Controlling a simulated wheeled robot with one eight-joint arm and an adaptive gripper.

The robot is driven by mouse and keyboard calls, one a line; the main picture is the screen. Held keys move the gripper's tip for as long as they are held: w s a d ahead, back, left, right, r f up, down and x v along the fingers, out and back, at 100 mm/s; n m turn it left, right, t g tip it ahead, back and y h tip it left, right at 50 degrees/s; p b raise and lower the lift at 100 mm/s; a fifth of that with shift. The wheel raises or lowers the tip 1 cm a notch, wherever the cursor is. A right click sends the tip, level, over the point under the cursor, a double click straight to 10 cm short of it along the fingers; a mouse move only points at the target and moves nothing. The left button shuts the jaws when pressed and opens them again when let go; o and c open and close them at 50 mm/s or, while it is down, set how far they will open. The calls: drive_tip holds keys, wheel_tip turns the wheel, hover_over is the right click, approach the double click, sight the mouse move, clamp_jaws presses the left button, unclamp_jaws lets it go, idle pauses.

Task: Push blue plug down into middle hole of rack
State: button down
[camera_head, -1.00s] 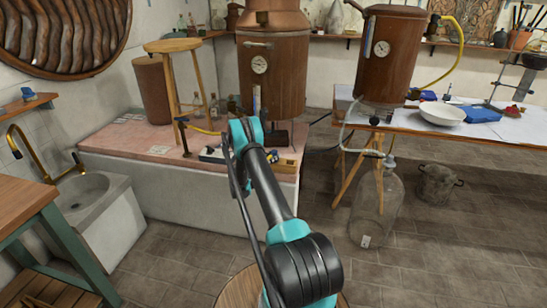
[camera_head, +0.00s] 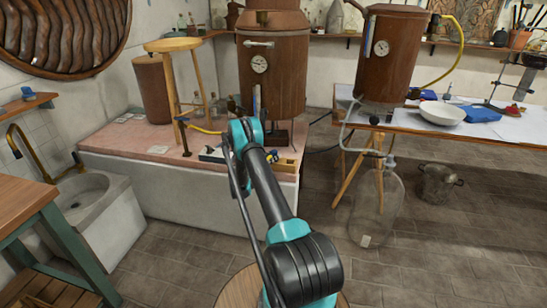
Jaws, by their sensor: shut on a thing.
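My arm reaches from the bottom of the head view up to the pink-topped bench (camera_head: 135,143). Its teal and black joints cover the spot where my gripper works, and I cannot make out the gripper's fingers. A small pale item with dark and blue parts (camera_head: 210,154) shows just left of the arm on the bench. A small wooden block or box (camera_head: 287,163) shows just right of the arm. I cannot tell whether either is part of the rack. I cannot make out the blue plug or the middle hole.
A large copper still (camera_head: 280,75) stands behind the arm. A wooden stool (camera_head: 173,45) and a dark upright stand (camera_head: 184,138) are to the left. A glass demijohn (camera_head: 377,205) stands on the floor at right.

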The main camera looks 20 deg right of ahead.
drive_tip(key=shift+f, duration=0.15)
drive_tip(key=c, duration=1.1)
unclamp_jaws()
drive_tip(key=shift+o, duration=0.2)
drive_tip(key=shift+a, duration=0.1)
drive_tip(key=v, duration=1.2)
drive_tip(key=s+r+n+g+y, duration=0.2)
drive_tip(key=s+r+n+y, duration=0.55)
drive_tip(key=s+r, duration=0.85)
drive_tip(key=s+a+n+y, duration=0.2)
drive_tip(key=s+a+y, duration=0.1)
drive_tip(key=s, duration=0.7)
drive_tip(key=s+a+n+y, duration=0.2)
drive_tip(key=s+a, duration=0.3)
drive_tip(key=s, duration=0.6)
drive_tip(key=s+a+n+y, duration=0.2)
drive_tip(key=s+a+y, duration=0.2)
drive_tip(key=s, duration=0.6)
drive_tip(key=shift+s+a+r, duration=0.15)
drive_tip(key=shift+a+r, duration=0.25)
drive_tip(key=shift+a, duration=0.15)
